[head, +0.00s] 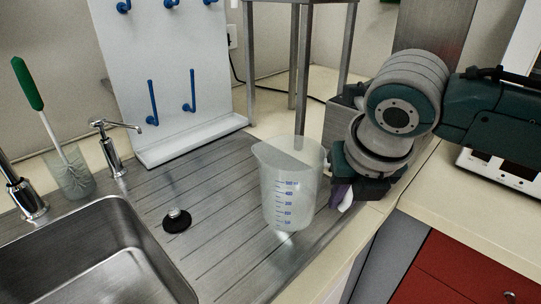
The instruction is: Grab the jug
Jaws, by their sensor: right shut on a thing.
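A clear plastic jug (288,195) with blue volume marks stands upright or nearly so over the right end of the grooved steel drainboard (215,200). Its spout points left and its handle side faces right, towards my right gripper. My right gripper (342,192) comes in from the right and is shut on the jug at its handle side. The fingertips and most of the handle are hidden by the gripper and the jug wall. I cannot tell whether the jug's base touches the drainboard. My left gripper is not in view.
A sink (95,262) lies front left, with a tap (25,198) and a smaller spout (112,150). A beaker (72,175) holds a green-handled brush (27,84). A black stopper (177,221) lies on the drainboard. A white pegboard (170,70) and a metal stand (296,60) are behind.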

